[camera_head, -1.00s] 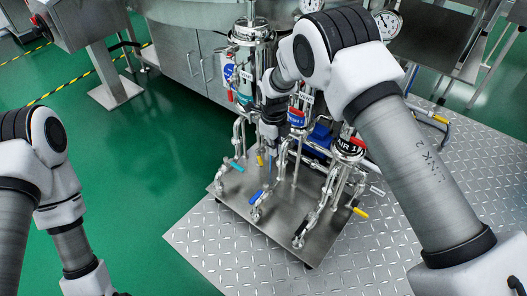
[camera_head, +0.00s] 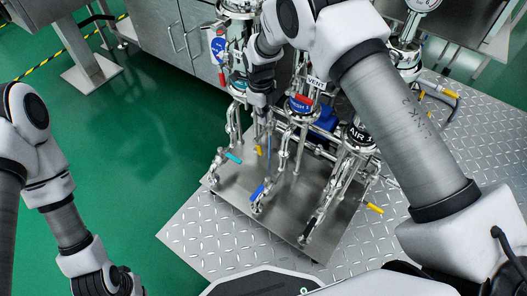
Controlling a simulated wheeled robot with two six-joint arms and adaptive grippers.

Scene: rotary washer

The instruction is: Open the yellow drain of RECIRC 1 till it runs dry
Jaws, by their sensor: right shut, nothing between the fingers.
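A yellow handle (camera_head: 258,149) hangs low among the steel pipes at the left of the valve skid (camera_head: 285,212). A second yellow handle (camera_head: 375,208) points out at the skid's right side. A teal-banded fitting (camera_head: 238,84) stands at the left of the pipe group; its label is partly hidden and I cannot read RECIRC 1 on it. My right gripper (camera_head: 262,112) is shut and empty, pointing down above the left yellow handle, apart from it as far as I can tell. My left arm is at the left edge; its gripper is out of the picture.
A teal handle (camera_head: 233,157) and a blue handle (camera_head: 257,193) sit on low pipes close by. The red-and-blue FRESH 1 label (camera_head: 301,104) and the black AIR 1 label (camera_head: 359,134) stand to the right. Green floor (camera_head: 130,165) is clear at left.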

